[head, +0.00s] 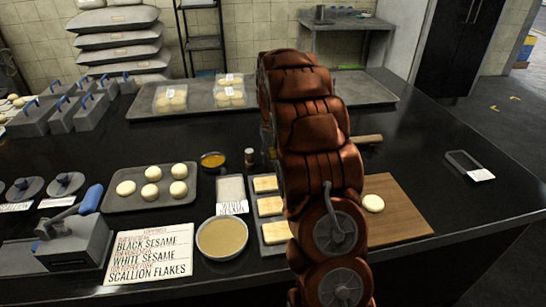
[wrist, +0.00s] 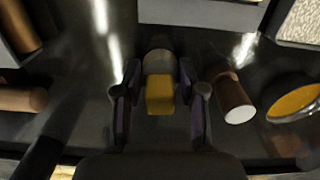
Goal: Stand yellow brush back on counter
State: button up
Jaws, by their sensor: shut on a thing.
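The yellow brush (wrist: 160,94) is between the two fingers of my gripper (wrist: 160,108) in the wrist view. Its yellow end faces the camera, and a duller, rounded part (wrist: 159,62) shows just beyond it. My gripper is shut on it. The dark counter (head: 460,215) lies below; I cannot tell whether the brush touches it. In the head view my own arm hides the brush and most of my gripper.
A small brown shaker (wrist: 234,99) and a bowl of yellow liquid (wrist: 293,101) stand close by; the bowl also shows in the head view (head: 212,160). A rolling pin (head: 367,139) and wooden board (head: 405,218) lie right of my arm. The counter's right side is mostly clear.

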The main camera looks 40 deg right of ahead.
jog(key=o, duration=1.1)
jog(key=shift+o, duration=0.2)
jog(key=shift+r, duration=0.1)
notch_tip(320, 180, up, 11)
jog(key=shift+f, duration=0.15)
jog(key=shift+r, duration=0.55)
